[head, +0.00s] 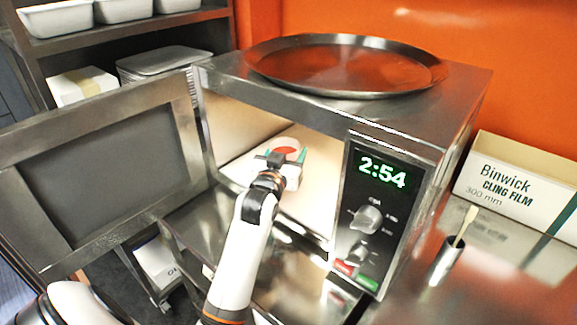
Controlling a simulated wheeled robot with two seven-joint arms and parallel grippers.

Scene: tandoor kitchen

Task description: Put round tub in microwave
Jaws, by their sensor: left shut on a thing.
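The microwave (466,118) stands on a steel counter with its door (100,165) swung wide open to the left. Its lit interior shows pale walls and floor. My left gripper (286,157) reaches through the opening and is shut on the round tub (287,147), which has a red top and a pale rim. The tub is inside the cavity, partly hidden by the gripper. I cannot tell whether its base touches the microwave floor. My right gripper is not in view.
A wide round metal tray (345,68) lies on top of the microwave. A cling film box (510,185) and a small metal cup (446,260) with a wooden stick stand on the counter to the right. A shelf with white containers (57,19) is at the upper left.

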